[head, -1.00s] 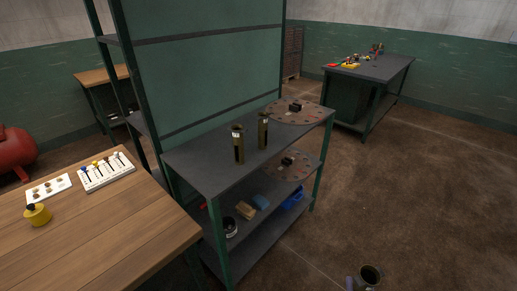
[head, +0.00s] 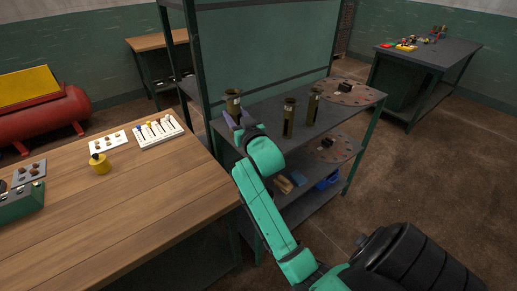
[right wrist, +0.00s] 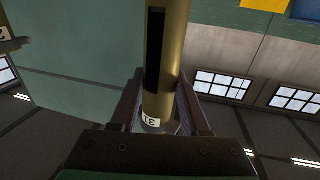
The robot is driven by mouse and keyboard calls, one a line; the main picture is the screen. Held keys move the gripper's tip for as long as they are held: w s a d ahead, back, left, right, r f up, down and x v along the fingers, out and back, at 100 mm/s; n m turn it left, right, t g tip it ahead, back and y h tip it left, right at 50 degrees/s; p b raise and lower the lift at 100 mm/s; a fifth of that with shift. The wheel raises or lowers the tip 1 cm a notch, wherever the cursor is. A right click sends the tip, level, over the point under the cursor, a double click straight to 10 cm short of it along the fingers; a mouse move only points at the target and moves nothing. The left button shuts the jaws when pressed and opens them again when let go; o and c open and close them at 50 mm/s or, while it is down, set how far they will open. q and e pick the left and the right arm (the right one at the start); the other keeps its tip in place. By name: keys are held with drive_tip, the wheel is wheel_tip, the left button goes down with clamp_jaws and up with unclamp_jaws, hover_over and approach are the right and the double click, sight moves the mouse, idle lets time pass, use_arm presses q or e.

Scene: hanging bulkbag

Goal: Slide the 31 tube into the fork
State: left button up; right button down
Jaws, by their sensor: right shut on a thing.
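My right gripper (head: 237,118) is shut on a brass-coloured tube (head: 233,100), held upright over the left end of the grey shelf top. In the right wrist view the tube (right wrist: 165,55) stands between the two fingers (right wrist: 160,110), with a dark slot along it and a white label low down that seems to read 31. Two similar tubes (head: 289,118) (head: 313,105) stand upright on the shelf top to the right. A dark piece with a white number tag (right wrist: 10,44) shows at the wrist view's left edge; I cannot tell whether it is the fork. My left gripper is out of view.
Round brown discs with black blocks sit on the shelf top (head: 345,91) and the level below (head: 328,148). The green back panel (head: 270,55) rises behind. A wooden table (head: 120,205) stands at left with a yellow pot (head: 99,164) and a white rack (head: 160,132).

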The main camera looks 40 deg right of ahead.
drive_tip(key=s+d+r+m+g+h, duration=0.1)
drive_tip(key=d+r+m+g+h, duration=0.1)
drive_tip(key=d+r+h, duration=0.3)
drive_tip(key=d+r+m, duration=0.1)
drive_tip(key=d+r, duration=0.3)
drive_tip(key=r, duration=0.2)
drive_tip(key=shift+s+d+m, duration=0.3)
drive_tip(key=shift+d, duration=0.1)
drive_tip(key=shift+f, duration=0.1)
wheel_tip(320, 180, down, 20)
drive_tip(key=b, duration=0.2)
drive_tip(key=shift+a+b, duration=0.1)
drive_tip(key=shift+b, duration=0.3)
drive_tip(key=shift+c, duration=1.9)
unclamp_jaws()
